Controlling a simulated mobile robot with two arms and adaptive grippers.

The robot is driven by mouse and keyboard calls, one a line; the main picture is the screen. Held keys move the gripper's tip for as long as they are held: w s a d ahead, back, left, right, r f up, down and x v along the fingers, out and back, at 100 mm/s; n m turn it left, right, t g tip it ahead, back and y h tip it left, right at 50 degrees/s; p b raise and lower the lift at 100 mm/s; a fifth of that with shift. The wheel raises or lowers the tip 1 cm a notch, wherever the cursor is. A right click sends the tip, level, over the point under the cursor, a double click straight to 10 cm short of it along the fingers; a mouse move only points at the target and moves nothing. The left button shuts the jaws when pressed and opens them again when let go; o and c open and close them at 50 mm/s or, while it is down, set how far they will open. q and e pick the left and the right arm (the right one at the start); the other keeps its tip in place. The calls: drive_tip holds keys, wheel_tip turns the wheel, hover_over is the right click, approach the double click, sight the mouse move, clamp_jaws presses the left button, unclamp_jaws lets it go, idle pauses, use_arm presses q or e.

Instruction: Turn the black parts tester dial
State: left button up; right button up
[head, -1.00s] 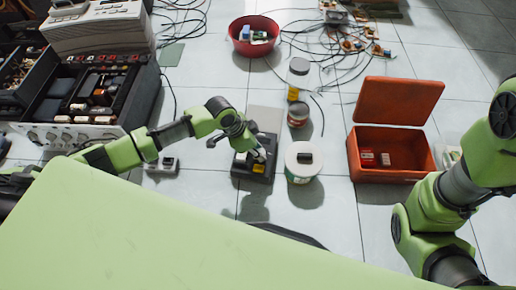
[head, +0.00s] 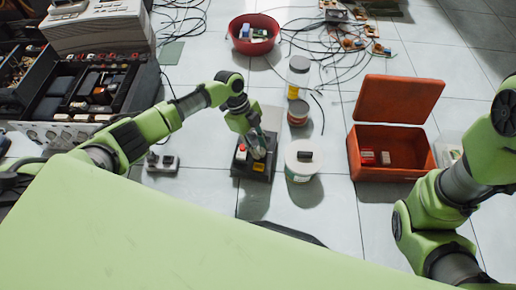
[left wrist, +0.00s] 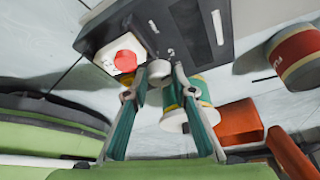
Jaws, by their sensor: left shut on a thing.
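The black parts tester (head: 240,170) stands on the tiled floor, with a red button and a yellow label on top. It also shows in the left wrist view (left wrist: 185,35), with the red button (left wrist: 126,61) on its face. The pale grey dial (left wrist: 158,69) is at the tester's edge, between the fingertips of my left gripper (left wrist: 160,78). In the head view my left gripper (head: 258,152) points down onto the tester and hides the dial. It is shut on the dial. My right arm shows at the right, but its gripper is out of view.
An open orange box (head: 395,172) is farther right. A power strip (head: 162,163) lies to the left. A red bowl (head: 252,45) and loose cables lie at the back.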

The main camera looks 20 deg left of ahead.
use_arm(q)
drive_tip(key=m+b, duration=0.1)
drive_tip(key=m, duration=0.1)
drive_tip(key=m+g+b, duration=0.1)
drive_tip(key=m, duration=0.1)
drive_tip(key=shift+w+d+f+y, duration=0.1)
drive_tip(key=shift+w+d+y, duration=0.05)
drive_tip(key=shift+y, duration=0.25)
drive_tip(key=shift+m+g+b, duration=0.3)
drive_tip(key=shift+m+g, duration=0.2)
drive_tip(key=shift+m, duration=0.4)
drive_tip(key=shift+y, duration=0.3)
drive_tip(key=o, duration=0.8)
drive_tip(key=shift+o, duration=0.2)
drive_tip(key=v, duration=1.2)
drive_tip(key=shift+d, duration=0.1)
